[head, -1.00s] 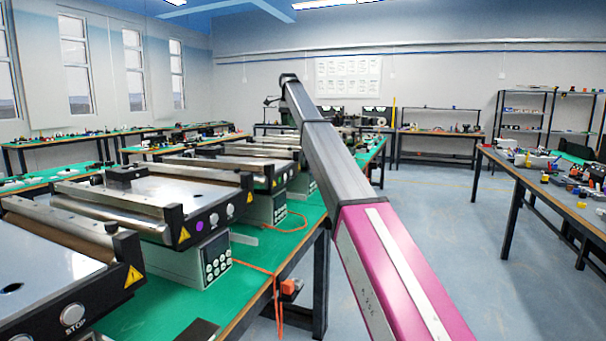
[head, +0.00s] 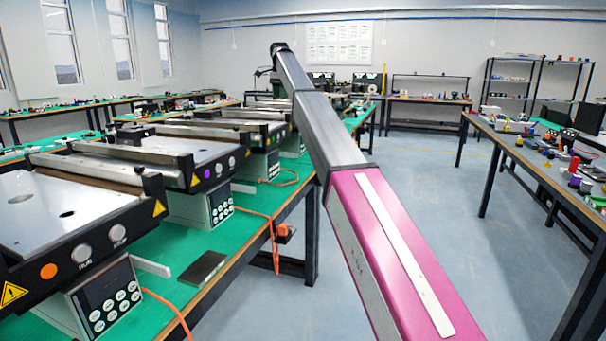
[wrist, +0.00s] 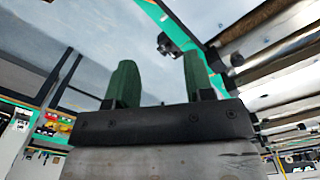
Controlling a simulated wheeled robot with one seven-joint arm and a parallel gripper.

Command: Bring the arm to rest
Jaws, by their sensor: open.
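My arm stretches forward and up from the lower right of the head view, over the aisle beside the green workbench (head: 160,265). Its far end rises above the back of the conveyor row, and the fingers are hard to make out there. In the wrist view my gripper (wrist: 157,80) shows two green fingers standing wide apart. Nothing is between them. The wrist view is steeply tilted, with conveyors (wrist: 280,75) at its right and floor behind the fingers.
Several mini conveyors (head: 90,215) line the green bench on the left. A dark flat device (head: 203,268) lies near its edge, and orange cables hang there. A cluttered table (head: 545,160) stands at the right. The blue-grey floor between is clear.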

